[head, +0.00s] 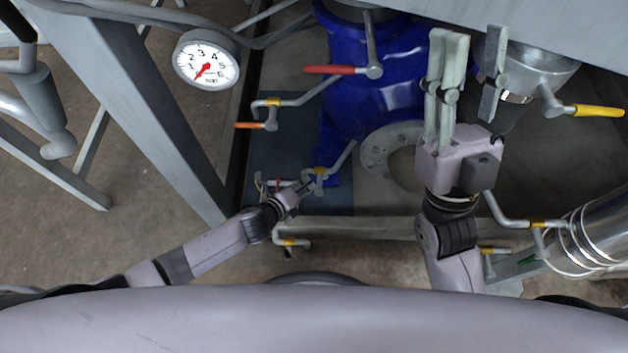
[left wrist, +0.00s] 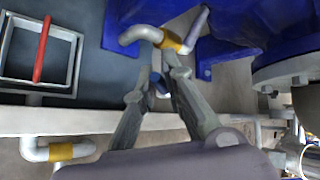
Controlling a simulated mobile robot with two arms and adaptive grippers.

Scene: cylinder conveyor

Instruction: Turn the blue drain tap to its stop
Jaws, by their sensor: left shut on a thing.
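My left gripper (head: 305,187) reaches low beside the blue machine, at a small grey pipe with a yellow band (head: 320,172). In the left wrist view its fingers (left wrist: 160,62) are closed in below the pipe's yellow band (left wrist: 172,41). A small blue piece (left wrist: 155,80) shows between the fingers and looks like the blue drain tap's handle; most of it is hidden by them. The handle's turn angle cannot be told. My right gripper (head: 466,80) is raised at the right, its fingers wide apart and empty.
The blue machine (head: 385,70) stands behind. A red-handled valve (head: 330,70) and an orange-handled valve (head: 250,126) are above my left gripper. A red bar in a grey frame (left wrist: 42,50) is nearby. A gauge (head: 206,62) and a yellow handle (head: 598,111) are farther off.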

